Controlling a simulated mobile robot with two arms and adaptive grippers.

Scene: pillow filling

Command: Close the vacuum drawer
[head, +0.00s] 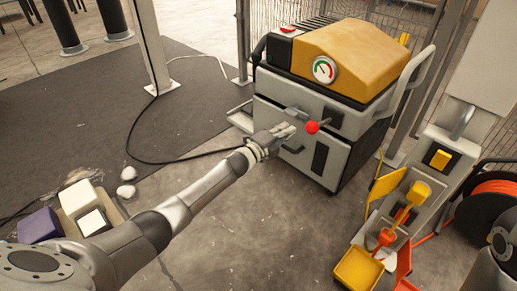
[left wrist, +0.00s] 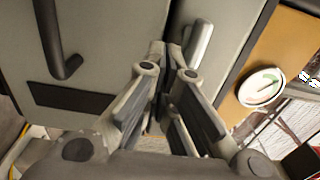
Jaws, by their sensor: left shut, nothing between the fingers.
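The vacuum (head: 345,60) is a grey cabinet with a yellow-orange top, a round gauge and a red knob (head: 312,127). Its lower front panel (head: 305,155), which looks like the drawer front, has a dark handle; in the left wrist view this panel (left wrist: 110,40) fills the left side. A dark gap separates it from the upper panel (left wrist: 225,25), which bears a silver handle. I cannot tell how far the drawer stands out. My left gripper (head: 288,131) is shut and empty, at the front near this gap; its fingertips (left wrist: 171,48) show close up. My right gripper is not in view.
An orange and yellow tool stand (head: 390,225) and an orange reel (head: 490,205) are at the right. A wire fence is behind the vacuum. A box with white and purple items (head: 75,215) is at lower left. A black cable crosses the floor.

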